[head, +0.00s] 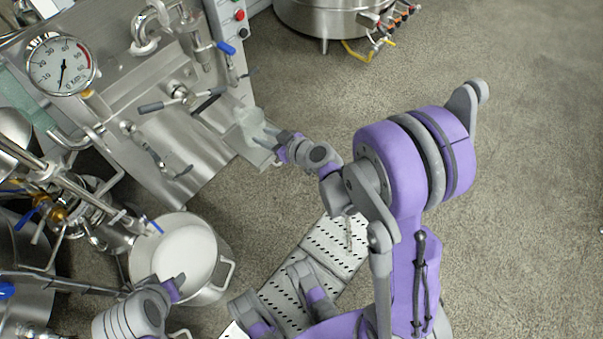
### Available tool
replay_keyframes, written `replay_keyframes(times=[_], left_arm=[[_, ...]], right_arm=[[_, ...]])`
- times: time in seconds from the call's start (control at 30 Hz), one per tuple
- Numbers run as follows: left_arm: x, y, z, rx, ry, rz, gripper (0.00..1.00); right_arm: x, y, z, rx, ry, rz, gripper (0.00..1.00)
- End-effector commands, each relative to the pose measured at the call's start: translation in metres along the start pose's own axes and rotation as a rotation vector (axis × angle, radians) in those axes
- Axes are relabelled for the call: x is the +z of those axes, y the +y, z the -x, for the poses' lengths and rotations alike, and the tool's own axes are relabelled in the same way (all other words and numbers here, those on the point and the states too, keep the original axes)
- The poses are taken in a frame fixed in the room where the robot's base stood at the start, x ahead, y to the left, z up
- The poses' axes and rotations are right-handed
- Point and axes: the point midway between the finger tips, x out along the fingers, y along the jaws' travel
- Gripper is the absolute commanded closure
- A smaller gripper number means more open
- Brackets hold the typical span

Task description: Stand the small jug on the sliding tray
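The small jug (249,122) is a pale, translucent vessel. It appears upright, over or on the sliding tray (256,158), a small metal shelf projecting from the front of the steel machine. I cannot tell whether its base touches the tray. My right gripper (271,140) reaches in from the right, with its fingertips at the jug's right side. Whether the fingers grip the jug or only stand beside it is not clear. My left gripper (179,285) is at the lower left by the rim of a white-filled pot, away from the jug; its finger opening is not clear.
The steel machine (160,125) has levers, pipes and a dial gauge (61,64). The large pot (185,252) of white contents stands below it. Perforated metal step plates (337,243) lie in front. A round vessel (330,15) stands at the back; the floor at right is clear.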

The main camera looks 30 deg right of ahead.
Motion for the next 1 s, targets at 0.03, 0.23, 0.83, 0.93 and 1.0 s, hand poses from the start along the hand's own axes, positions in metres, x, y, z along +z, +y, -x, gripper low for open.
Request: replay_keyframes(times=[0.03,0.23,0.83,0.93,1.0], left_arm=[[0.0,0.0,0.0,0.0,0.0,0.0,0.52],[0.0,0.0,0.0,0.0,0.0,0.0,0.52],[0.0,0.0,0.0,0.0,0.0,0.0,0.52],[0.0,0.0,0.0,0.0,0.0,0.0,0.52],[0.0,0.0,0.0,0.0,0.0,0.0,0.52]], right_arm=[[-0.004,-0.011,0.008,-0.019,-0.029,-0.006,0.62],[-0.005,-0.056,0.057,-0.068,-0.236,-0.066,0.62],[0.059,-0.083,0.23,0.231,-0.726,-0.215,0.62],[0.061,-0.082,0.235,0.248,-0.735,-0.219,0.62],[0.061,-0.082,0.236,0.25,-0.736,-0.22,0.62]])
